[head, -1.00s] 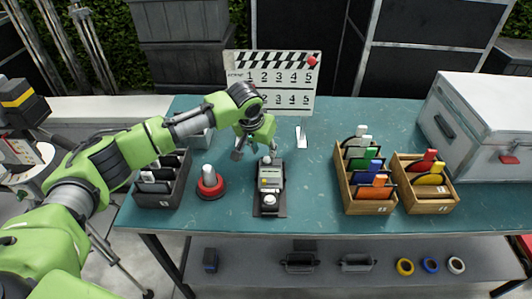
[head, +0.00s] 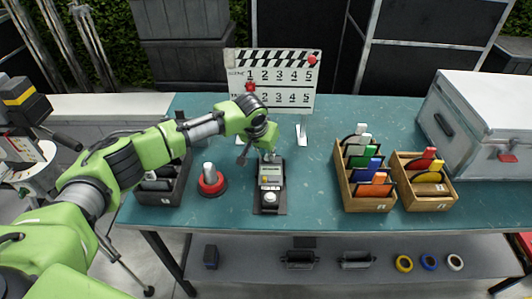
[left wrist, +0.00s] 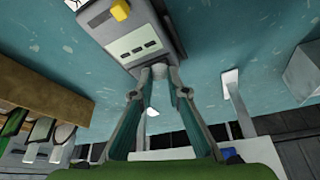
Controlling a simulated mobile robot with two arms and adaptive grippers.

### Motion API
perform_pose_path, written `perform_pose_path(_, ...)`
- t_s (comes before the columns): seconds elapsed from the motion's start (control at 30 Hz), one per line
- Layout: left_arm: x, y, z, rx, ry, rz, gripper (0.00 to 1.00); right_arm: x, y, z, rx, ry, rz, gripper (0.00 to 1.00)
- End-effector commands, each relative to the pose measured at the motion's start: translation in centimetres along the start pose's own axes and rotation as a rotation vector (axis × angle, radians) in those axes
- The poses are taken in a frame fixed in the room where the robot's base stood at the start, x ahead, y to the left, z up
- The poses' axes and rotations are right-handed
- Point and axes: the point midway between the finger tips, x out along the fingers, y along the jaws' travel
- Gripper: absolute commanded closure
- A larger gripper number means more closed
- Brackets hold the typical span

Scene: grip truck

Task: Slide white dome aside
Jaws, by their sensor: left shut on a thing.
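Another white round knob (head: 270,198) is on the device's near end, clear of the fingers. My right gripper is not in view.
A red and grey knob (head: 211,181) and a dark bin (head: 163,190) stand to the left. Two wooden boxes (head: 368,203) with coloured cards are to the right. A clapperboard (head: 285,78) stands behind. The table between device and boxes is clear.

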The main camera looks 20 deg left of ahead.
Motion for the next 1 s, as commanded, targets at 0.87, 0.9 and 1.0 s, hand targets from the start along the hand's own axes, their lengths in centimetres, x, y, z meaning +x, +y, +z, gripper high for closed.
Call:
perform_pose_path(0.87, 0.5, 3.0, -1.2, -0.001, 0.001, 0.001, 0.68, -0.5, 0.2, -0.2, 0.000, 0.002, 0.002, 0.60)
perform_pose_path(0.9, 0.5, 3.0, -1.2, -0.001, 0.001, 0.001, 0.68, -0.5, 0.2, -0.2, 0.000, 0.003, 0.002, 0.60)
perform_pose_path(1.0, 0.2, 3.0, -1.2, -0.001, 0.001, 0.001, 0.68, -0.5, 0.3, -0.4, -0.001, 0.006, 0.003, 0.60)
